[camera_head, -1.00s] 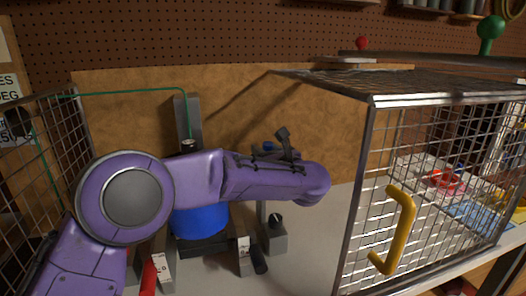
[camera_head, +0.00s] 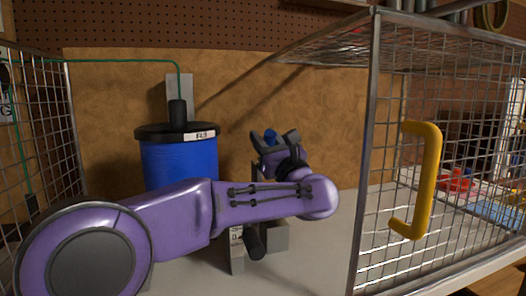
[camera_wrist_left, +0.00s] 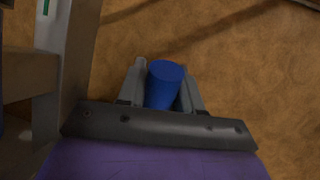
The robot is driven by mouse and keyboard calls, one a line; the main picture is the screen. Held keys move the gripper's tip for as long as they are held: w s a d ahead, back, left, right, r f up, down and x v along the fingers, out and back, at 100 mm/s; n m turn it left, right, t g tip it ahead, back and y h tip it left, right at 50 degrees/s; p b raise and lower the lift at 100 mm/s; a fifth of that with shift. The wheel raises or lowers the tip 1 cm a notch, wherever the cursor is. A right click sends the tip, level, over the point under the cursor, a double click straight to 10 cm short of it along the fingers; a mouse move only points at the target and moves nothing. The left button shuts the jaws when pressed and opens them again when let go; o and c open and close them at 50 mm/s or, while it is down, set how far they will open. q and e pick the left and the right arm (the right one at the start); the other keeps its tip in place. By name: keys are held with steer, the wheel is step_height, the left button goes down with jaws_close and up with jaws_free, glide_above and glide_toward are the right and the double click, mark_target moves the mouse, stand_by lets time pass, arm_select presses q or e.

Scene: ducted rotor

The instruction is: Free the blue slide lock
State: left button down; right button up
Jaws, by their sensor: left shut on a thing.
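My left gripper (camera_head: 275,138) is raised beside the blue drum, in front of the tan back board. It is shut on a small blue cylinder, the blue slide lock (camera_head: 270,135). In the left wrist view the blue slide lock (camera_wrist_left: 164,86) stands between the two grey fingers of my left gripper (camera_wrist_left: 162,75), its round end showing past them. What it may be attached to is hidden by the gripper. My purple arm crosses in front of the drum. My right gripper is out of view.
The blue drum (camera_head: 180,166) with a black lid stands behind my arm. Grey blocks with a dark knob (camera_head: 255,243) sit below the forearm. A wire cage (camera_head: 366,150) with a yellow handle (camera_head: 429,180) is at right; wire mesh (camera_head: 55,120) stands at left.

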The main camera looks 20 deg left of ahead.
arm_select(q)
steer(key=shift+f, duration=0.1)
steer(key=c, duration=0.8)
jaws_free()
steer(key=shift+c, duration=0.2)
steer(key=shift+s+r, duration=0.1)
steer(key=shift+r, duration=1.55)
steer(key=s+d+r+b, duration=0.1)
steer(key=s+d+r, duration=0.2)
steer(key=s+r, duration=0.6)
steer(key=s, duration=0.4)
steer(key=shift+s+d+r, duration=0.2)
steer(key=shift+d+r, duration=0.1)
steer(key=shift+r, duration=0.1)
